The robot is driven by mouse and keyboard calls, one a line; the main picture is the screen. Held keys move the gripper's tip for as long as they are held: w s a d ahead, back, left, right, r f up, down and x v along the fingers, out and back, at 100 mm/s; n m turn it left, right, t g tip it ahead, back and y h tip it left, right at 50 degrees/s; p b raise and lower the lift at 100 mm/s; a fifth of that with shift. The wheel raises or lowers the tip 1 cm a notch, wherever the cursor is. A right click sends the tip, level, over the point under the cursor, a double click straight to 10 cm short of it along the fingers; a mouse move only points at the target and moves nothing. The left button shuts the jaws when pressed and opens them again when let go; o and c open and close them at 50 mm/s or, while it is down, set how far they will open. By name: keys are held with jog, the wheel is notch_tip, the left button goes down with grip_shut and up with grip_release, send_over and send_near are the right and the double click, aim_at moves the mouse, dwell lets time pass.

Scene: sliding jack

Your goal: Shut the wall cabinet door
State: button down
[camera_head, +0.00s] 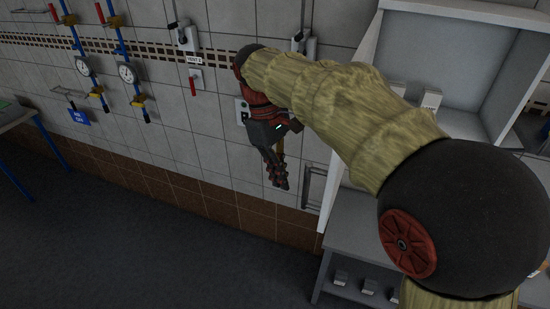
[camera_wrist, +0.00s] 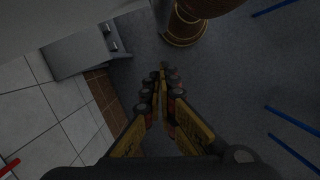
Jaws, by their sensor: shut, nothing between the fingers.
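The wall cabinet (camera_head: 455,50) is at the upper right in the head view, its grey interior exposed. Its white door (camera_head: 334,190) stands open, seen nearly edge-on, with a bar handle (camera_head: 313,186) on its left face. My arm hides much of the door and cabinet. My gripper (camera_head: 280,184) is left of the handle, pointing down, apart from it and empty. In the wrist view my gripper's fingers (camera_wrist: 162,75) are together over the floor. A pale surface (camera_wrist: 60,18) fills the upper left there; I cannot tell whether it is the door.
Small pale boxes (camera_head: 431,99) stand inside the cabinet. A lower shelf unit (camera_head: 352,245) is below it. The tiled wall (camera_head: 215,145) carries pipes and gauges (camera_head: 127,73) at the left. A blue-legged table (camera_head: 15,118) is far left. The dark floor (camera_head: 150,260) is open.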

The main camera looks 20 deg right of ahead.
jog(key=shift+s+d+r+p, duration=0.1)
jog(key=shift+s+d+p, duration=0.05)
jog(key=shift+s+d, duration=0.45)
jog(key=shift+s+d+r+p, duration=0.15)
jog(key=shift+s+d, duration=0.2)
jog(key=shift+s, duration=0.3)
jog(key=shift+d+f, duration=0.1)
